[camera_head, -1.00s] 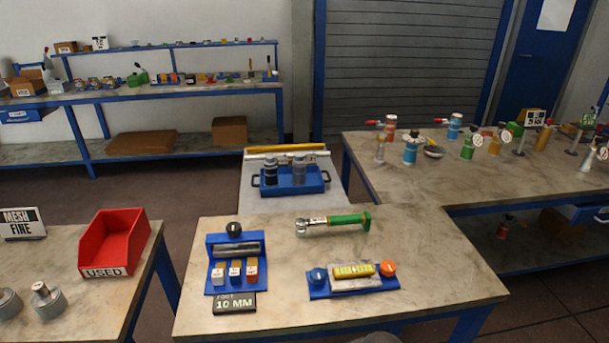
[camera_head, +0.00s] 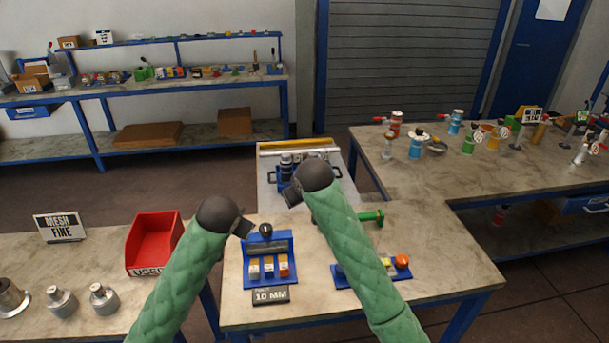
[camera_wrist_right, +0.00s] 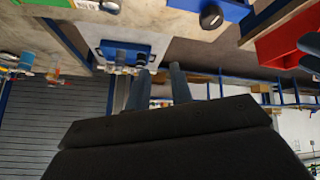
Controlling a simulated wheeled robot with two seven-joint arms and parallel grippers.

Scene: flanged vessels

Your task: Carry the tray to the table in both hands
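The blue tray (camera_head: 283,181) has dark side handles and stands on a pale stand (camera_head: 347,196) beyond the near table. Dark flanged vessels (camera_head: 286,161) are in it; my right gripper hides part of the tray. It also shows in the right wrist view (camera_wrist_right: 108,50). My right gripper (camera_head: 291,197) is over the far part of the near table, short of the tray; its two fingers stand apart with nothing between them in the wrist view (camera_wrist_right: 160,88). My left gripper (camera_head: 243,229) is above the left edge of the near table, apart from the tray; its fingers are too small to read.
The near table (camera_head: 440,265) carries a blue block rack (camera_head: 268,262), a green-handled tool (camera_head: 370,217) and a blue holder (camera_head: 345,275) under my right arm. A red bin (camera_head: 150,245) is at left. The right table (camera_head: 440,180) holds several vessels, with bare surface at its near left.

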